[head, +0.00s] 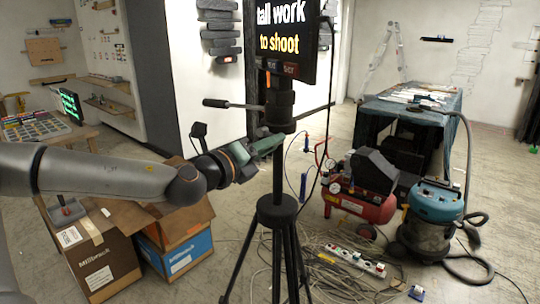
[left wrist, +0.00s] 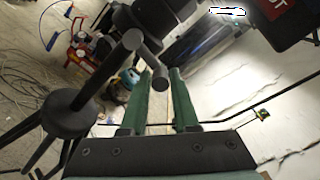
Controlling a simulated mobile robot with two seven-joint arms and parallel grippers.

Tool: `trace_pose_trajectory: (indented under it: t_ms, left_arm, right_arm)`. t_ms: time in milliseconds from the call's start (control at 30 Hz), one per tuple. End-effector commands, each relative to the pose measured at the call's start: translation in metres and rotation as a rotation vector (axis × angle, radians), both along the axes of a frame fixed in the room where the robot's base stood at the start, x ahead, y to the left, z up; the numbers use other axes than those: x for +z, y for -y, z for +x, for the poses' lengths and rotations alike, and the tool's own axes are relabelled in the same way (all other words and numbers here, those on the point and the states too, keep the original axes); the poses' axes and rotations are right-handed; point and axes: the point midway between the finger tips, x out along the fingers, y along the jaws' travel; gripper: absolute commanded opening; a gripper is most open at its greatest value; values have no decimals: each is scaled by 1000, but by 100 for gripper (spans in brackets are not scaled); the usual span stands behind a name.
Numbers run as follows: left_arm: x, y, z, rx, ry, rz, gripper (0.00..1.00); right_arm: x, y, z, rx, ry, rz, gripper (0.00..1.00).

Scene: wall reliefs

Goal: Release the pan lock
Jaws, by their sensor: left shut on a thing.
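A black tripod (head: 277,212) carries a dark screen (head: 287,40) with white and orange lettering. Its head (head: 278,105) has a handle (head: 230,105) out to the left and a thin bar to the right. My left gripper (head: 272,144) reaches in from the left, just below the head at the column. In the left wrist view, its green fingers (left wrist: 167,84) have a short dark knob (left wrist: 160,78) between their tips, seemingly the pan lock, and are shut on it. The tripod column (left wrist: 92,92) shows left of the fingers. My right gripper is not in view.
Cardboard boxes (head: 108,262) stand below my left arm. A red compressor (head: 362,203), a teal vacuum (head: 437,203) and a power strip (head: 352,262) with tangled cables lie right of the tripod. A cloth-covered table (head: 450,103) stands behind.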

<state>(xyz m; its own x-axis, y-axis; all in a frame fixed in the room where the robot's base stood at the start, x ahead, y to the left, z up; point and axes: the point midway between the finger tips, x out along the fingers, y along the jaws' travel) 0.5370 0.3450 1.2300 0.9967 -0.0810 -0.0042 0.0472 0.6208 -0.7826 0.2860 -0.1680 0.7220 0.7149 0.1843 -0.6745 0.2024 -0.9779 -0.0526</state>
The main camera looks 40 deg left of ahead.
Motion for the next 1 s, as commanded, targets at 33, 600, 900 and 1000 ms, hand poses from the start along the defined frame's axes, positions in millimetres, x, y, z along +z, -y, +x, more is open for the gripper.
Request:
trace_pose_trajectory:
  t_ms: [33, 600, 900, 1000]
  left_arm:
    - [5, -2, 1, 6, 15, -31, 0]
    - [14, -3, 1, 10, 11, -94, 42]
    - [10, -2, 1, 6, 3, -97, 55]
    - [9, -2, 0, 5, 1, -97, 55]
  right_arm:
    - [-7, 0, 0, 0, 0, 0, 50]
    - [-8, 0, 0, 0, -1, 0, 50]
    - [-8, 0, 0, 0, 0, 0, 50]
    - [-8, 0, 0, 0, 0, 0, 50]
